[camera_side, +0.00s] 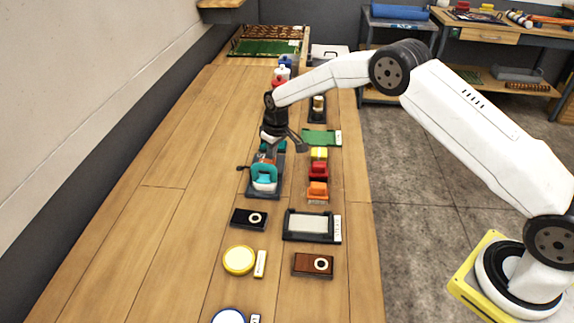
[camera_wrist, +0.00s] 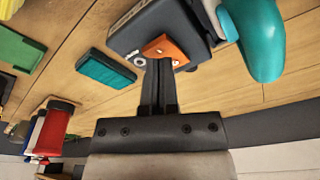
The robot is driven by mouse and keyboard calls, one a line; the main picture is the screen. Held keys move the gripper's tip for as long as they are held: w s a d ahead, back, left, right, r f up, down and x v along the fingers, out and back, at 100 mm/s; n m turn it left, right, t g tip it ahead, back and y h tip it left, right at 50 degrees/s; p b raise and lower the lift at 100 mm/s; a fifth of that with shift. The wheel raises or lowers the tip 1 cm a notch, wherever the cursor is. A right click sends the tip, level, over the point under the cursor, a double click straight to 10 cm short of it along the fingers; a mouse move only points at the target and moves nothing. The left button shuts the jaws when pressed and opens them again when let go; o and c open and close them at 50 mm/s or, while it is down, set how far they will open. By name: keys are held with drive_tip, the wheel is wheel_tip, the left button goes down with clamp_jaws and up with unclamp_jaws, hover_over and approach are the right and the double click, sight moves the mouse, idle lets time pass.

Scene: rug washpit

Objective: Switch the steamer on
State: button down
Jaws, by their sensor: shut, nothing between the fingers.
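The device I take to be the steamer has a teal body (camera_side: 264,177) on a dark base and stands on the bench below my arm. In the wrist view, its teal part (camera_wrist: 255,35) is at the upper right and its dark base (camera_wrist: 140,25) at the top centre. An orange switch-like piece (camera_wrist: 168,48) sits on that base, with a small round pale detail beside it. My gripper (camera_wrist: 158,64) is shut and empty, its fingertips at the edge of the orange piece. They may touch it; I cannot tell. In the side view my gripper (camera_side: 268,148) is just above the device.
A teal block (camera_wrist: 105,69) lies close by in the wrist view. Red (camera_side: 318,170) and orange (camera_side: 318,189) blocks stand to the right in the side view. A black box (camera_side: 239,217) and grey tray (camera_side: 308,224) lie nearer. The bench's left side is clear.

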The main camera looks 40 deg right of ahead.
sight(274, 161)
drive_tip(key=shift+f, duration=0.65)
idle(0.6)
drive_tip(key=shift+r, duration=3.5)
drive_tip(key=shift+s+r, duration=0.15)
drive_tip(key=shift+s+d+r, duration=0.1)
drive_tip(key=shift+s+r, duration=0.05)
drive_tip(key=shift+s, duration=0.05)
drive_tip(key=s+d+r+m, duration=0.1)
drive_tip(key=s+r, duration=0.1)
drive_tip(key=s, duration=1.4)
drive_tip(key=s+d+r+m, duration=0.1)
drive_tip(key=s+r+m, duration=0.1)
drive_tip(key=s, duration=1.5)
drive_tip(key=shift+d+r+t, duration=0.35)
drive_tip(key=shift+r+t, duration=0.05)
